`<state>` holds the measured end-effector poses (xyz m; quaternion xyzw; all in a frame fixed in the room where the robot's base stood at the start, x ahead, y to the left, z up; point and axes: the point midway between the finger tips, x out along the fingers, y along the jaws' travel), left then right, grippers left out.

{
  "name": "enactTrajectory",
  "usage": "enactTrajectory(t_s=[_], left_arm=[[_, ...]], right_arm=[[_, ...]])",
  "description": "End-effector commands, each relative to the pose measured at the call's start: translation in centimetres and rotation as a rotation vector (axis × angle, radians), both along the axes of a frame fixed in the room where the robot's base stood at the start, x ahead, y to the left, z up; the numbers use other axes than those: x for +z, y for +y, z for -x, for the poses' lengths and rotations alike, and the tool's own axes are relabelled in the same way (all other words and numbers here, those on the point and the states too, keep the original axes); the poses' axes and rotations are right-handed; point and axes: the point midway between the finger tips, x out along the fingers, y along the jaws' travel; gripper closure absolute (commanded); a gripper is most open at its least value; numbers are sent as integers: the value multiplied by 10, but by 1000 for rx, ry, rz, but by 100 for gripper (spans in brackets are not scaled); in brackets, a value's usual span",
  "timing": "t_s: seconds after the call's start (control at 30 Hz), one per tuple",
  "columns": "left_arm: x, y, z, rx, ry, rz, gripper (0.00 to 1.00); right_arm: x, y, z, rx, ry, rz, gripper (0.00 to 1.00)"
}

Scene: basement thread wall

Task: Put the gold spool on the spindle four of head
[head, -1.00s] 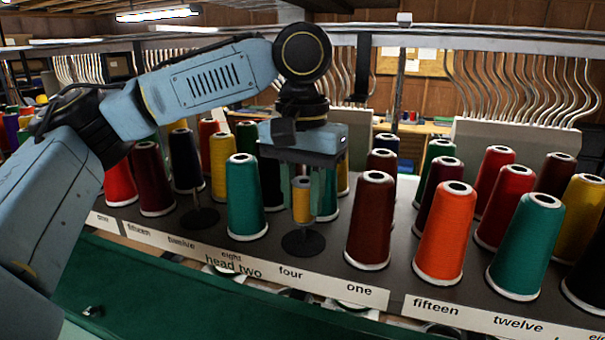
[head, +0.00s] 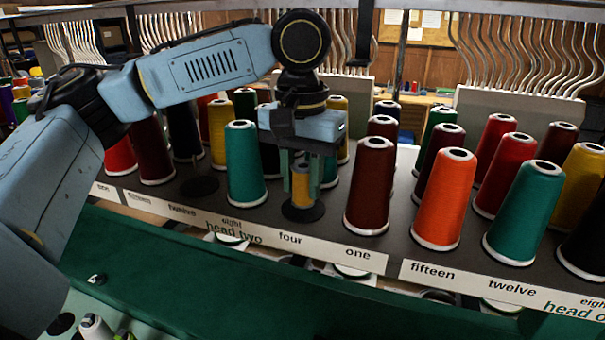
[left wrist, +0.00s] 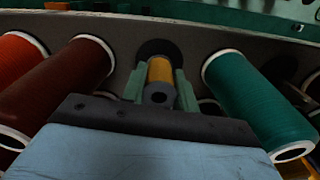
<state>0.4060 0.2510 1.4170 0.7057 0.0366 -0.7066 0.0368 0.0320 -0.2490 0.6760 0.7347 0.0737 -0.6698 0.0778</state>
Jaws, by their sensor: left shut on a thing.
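The gold spool (head: 301,182) is small and upright, with a grey top. My left gripper (head: 301,178) is shut on it, green fingers on either side. The spool is over the round black base (head: 304,212) of the spindle above the label four (head: 290,239), on the strip marked head two. Its lower end appears at or just above that base; the spindle's rod is hidden. In the left wrist view the gold spool (left wrist: 160,72) sits between the fingers, in front of the dark round base (left wrist: 157,48). My right gripper is not in view.
A teal cone (head: 243,165) stands close on the left and a dark red cone (head: 370,188) on the right. Another round black base (head: 201,187) stands bare farther left. Several cones stand behind. A green surface (head: 200,265) runs along the front.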

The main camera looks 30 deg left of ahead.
Motion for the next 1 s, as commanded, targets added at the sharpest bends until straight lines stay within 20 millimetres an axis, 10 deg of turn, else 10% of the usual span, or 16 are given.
enactTrajectory(t_s=[0.7,0.73,1.0], left_arm=[[-6,0,0,1,-1,0,92],[-6,0,0,1,-1,0,67],[-6,0,0,1,-1,0,45]], right_arm=[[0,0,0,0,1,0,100],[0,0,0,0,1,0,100],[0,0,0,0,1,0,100]])
